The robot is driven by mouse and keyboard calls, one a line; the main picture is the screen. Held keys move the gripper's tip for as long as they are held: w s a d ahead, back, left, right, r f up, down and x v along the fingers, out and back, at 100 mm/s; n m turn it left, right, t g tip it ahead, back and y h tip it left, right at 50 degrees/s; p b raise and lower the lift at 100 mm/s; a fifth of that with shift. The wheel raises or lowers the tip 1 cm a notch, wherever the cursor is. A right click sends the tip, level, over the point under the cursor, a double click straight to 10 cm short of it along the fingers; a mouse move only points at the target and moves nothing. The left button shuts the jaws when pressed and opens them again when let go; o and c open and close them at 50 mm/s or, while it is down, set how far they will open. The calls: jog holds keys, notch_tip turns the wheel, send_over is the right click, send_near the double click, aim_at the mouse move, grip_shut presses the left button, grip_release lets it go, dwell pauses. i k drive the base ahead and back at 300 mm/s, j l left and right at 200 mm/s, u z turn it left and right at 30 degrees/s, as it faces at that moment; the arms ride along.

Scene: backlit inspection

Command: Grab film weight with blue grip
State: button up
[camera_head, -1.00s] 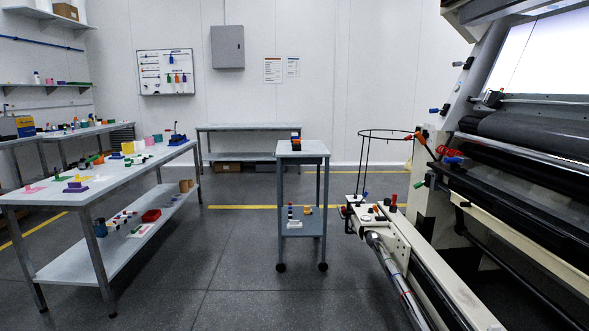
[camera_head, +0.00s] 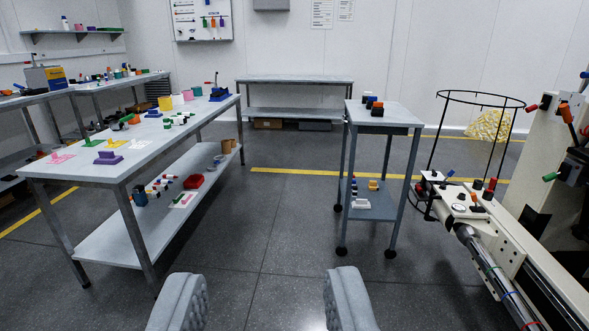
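My gripper (camera_head: 264,280) shows as two grey padded fingers at the bottom edge, spread wide apart with nothing between them. A small cluster of dark pieces stands on the top of the small cart (camera_head: 398,117), ahead and to the right. One piece in it has a blue top (camera_head: 371,100), and a dark piece with a red-orange top (camera_head: 377,108) is in front of it. The blue-topped piece may be the film weight, but it is too small to tell. My gripper is well short of the cart and touches nothing.
A long table (camera_head: 60,173) with many small coloured pieces stands on the left. A cream machine (camera_head: 545,160) with a black wire hoop stand (camera_head: 440,130) fills the right. A bench (camera_head: 295,80) stands at the back. The grey floor (camera_head: 270,220) between is clear.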

aim_at(369, 103)
jog(key=i+z, duration=0.2)
jog(key=i, duration=0.65)
jog(key=i+j+z, duration=0.1)
jog(key=i+z, duration=0.15)
jog(key=i, duration=0.6)
jog(key=i+l, duration=0.2)
jog(key=i, duration=0.35)
jog(key=i+l+z, duration=0.1)
jog(key=i, duration=0.45)
jog(key=i+l, duration=0.2)
jog(key=i, duration=0.35)
jog(key=i+l+u, duration=0.25)
jog(key=i+l, duration=0.25)
